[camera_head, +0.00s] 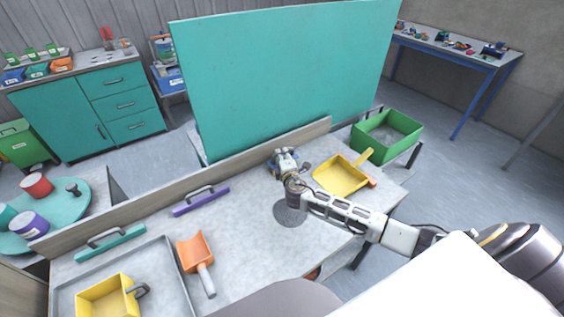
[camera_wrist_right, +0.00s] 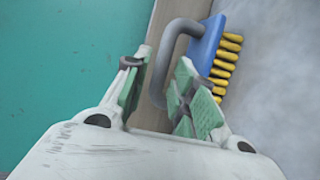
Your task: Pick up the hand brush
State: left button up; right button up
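The hand brush has a blue block with yellow bristles (camera_wrist_right: 209,50) and a grey loop handle (camera_wrist_right: 170,62). It lies on the grey table beside the wooden back board. In the right wrist view my right gripper (camera_wrist_right: 160,98) is open, with green pads apart on either side of the handle; contact cannot be told. In the head view the right gripper (camera_head: 284,155) is down at the back board and hides most of the brush; a bit of blue (camera_head: 271,166) shows. My left gripper is in neither view.
A yellow dustpan (camera_head: 338,177) lies right of the gripper. A dark round patch (camera_head: 289,213) lies under my right wrist. An orange scoop (camera_head: 194,252), a purple handled tool (camera_head: 200,203) and a grey tray (camera_head: 177,281) are left. A tall teal panel (camera_head: 285,75) stands behind.

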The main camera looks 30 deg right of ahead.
jog(key=shift+x, duration=1.75)
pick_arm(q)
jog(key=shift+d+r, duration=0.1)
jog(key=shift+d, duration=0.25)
pick_arm(e)
jog(key=shift+w, duration=0.1)
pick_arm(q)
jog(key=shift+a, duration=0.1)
pick_arm(e)
jog(key=shift+f, duration=0.1)
jog(key=shift+c, duration=0.5)
grip_shut()
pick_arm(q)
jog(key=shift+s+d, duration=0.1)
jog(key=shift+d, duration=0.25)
pick_arm(e)
jog(key=shift+r, duration=0.2)
